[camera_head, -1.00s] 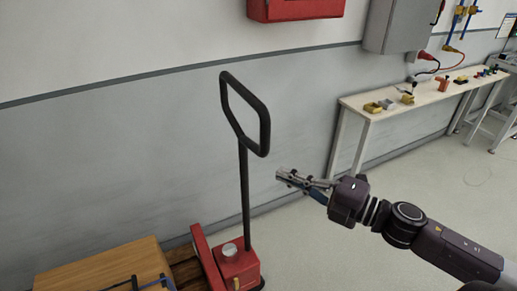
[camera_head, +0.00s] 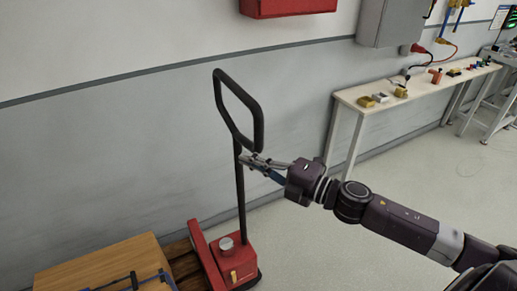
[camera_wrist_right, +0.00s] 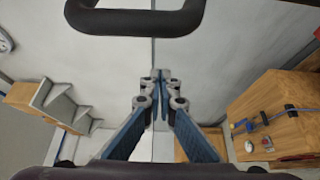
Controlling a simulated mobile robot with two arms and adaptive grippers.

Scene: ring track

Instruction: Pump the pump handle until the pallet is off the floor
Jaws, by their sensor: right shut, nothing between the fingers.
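The pump handle (camera_head: 241,190) is a black upright shaft with a loop on top, standing on the red pallet truck (camera_head: 238,262). Its loop also crosses the top of the right wrist view (camera_wrist_right: 135,20). My right gripper (camera_head: 246,160) is shut and empty, its fingertips by the lower end of the loop. In the wrist view the fingertips (camera_wrist_right: 160,78) meet below the loop's bar with a gap in the picture; contact is not clear. The wooden pallet (camera_head: 186,265) shows only partly beside the truck, and its underside is hidden. My left gripper is not in view.
A wooden crate (camera_head: 105,262) with straps or tools on it sits at the lower left. A narrow bench (camera_head: 420,85) with small items runs along the wall at right. A red box (camera_head: 290,5) hangs on the wall. The floor at right is clear.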

